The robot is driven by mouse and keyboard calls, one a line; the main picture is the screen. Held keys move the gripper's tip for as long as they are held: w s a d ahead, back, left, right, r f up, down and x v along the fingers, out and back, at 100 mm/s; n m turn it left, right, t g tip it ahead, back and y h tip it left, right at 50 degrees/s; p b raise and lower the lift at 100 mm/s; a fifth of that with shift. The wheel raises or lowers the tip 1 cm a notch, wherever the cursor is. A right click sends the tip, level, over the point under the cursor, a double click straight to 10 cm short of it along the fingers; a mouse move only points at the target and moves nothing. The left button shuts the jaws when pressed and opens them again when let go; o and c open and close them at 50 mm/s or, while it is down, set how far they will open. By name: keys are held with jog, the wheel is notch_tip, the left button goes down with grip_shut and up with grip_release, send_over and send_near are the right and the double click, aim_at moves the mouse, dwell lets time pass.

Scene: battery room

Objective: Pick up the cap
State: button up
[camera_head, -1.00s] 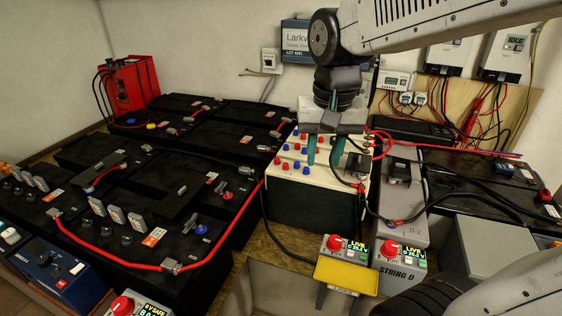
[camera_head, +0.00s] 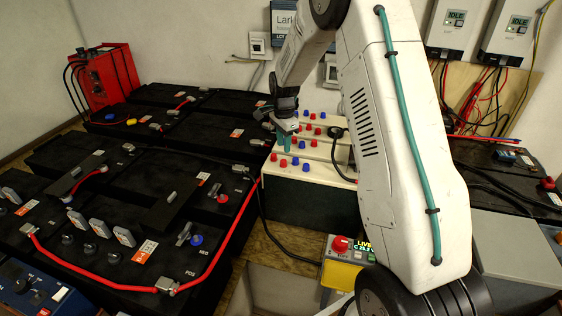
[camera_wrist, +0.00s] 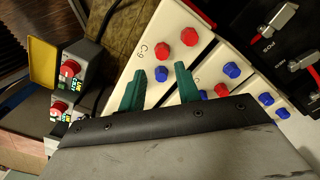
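Several red and blue caps sit on the cream stepped battery block (camera_head: 318,172). In the head view my gripper (camera_head: 284,147) points down over the left part of this block. The wrist view shows my two teal fingers (camera_wrist: 157,88) spread apart. A blue cap (camera_wrist: 161,74) shows in the gap between them, near the fingertips; whether they touch it I cannot tell. Red caps (camera_wrist: 188,36) and (camera_wrist: 163,46) lie beyond the fingers. Another blue cap (camera_wrist: 231,70) is right of the right finger. Which cap is meant is not clear from the pictures.
Black batteries (camera_head: 135,215) with a red cable fill the left side. A red box (camera_head: 105,75) stands behind them. A grey unit with a red knob and yellow flap (camera_head: 341,275) stands in front of the block. My arm hides much of the right side.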

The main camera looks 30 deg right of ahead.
aim_at(283, 160)
jog(key=f, duration=0.7)
jog(key=shift+w+d+f, duration=0.1)
jog(key=shift+w+f, duration=0.1)
jog(key=shift+f, duration=0.1)
jog(key=c, duration=0.7)
